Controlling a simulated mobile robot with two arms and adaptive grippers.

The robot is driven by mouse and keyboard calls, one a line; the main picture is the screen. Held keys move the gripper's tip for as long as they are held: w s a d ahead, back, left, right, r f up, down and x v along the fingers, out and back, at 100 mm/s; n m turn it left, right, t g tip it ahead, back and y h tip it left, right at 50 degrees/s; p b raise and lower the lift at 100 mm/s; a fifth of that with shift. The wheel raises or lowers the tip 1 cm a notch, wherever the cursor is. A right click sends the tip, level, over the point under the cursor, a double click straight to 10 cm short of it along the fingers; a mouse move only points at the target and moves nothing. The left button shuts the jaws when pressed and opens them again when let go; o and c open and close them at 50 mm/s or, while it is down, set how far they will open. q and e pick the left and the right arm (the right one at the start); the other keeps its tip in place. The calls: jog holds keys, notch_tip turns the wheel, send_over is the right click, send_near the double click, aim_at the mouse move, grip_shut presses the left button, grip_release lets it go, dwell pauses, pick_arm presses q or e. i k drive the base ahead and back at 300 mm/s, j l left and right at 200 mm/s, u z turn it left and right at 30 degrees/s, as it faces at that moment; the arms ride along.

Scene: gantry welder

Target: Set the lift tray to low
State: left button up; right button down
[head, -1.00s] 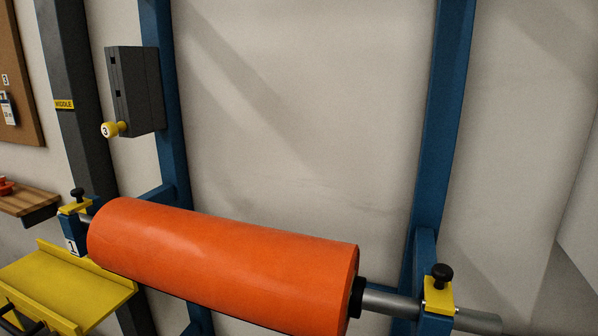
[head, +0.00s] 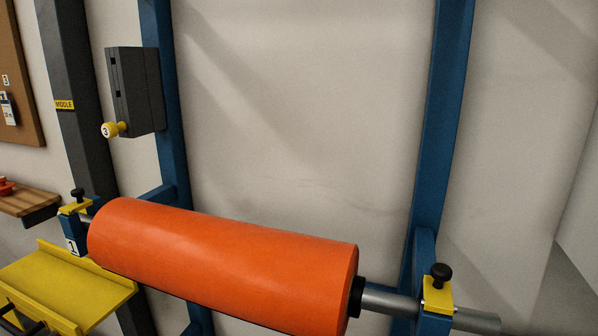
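The lift tray (head: 75,277) is a yellow tray with raised edges at the lower left in the head view. It sits beside a dark grey post (head: 77,140) that carries a yellow label (head: 64,105) reading "MIDDLE". The tray is below that label, and its near left part is cut off by the picture edge. Dark bars show at its near left corner. Neither of my grippers is in view.
A large orange roll (head: 225,262) on a grey shaft (head: 390,301) fills the lower middle, held by blue uprights (head: 445,130). A grey box (head: 136,88) with a yellow knob (head: 115,129) marked 3 is at upper left. A wooden shelf (head: 30,201) is at far left.

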aim_at(66, 294)
jog(key=u, duration=1.6)
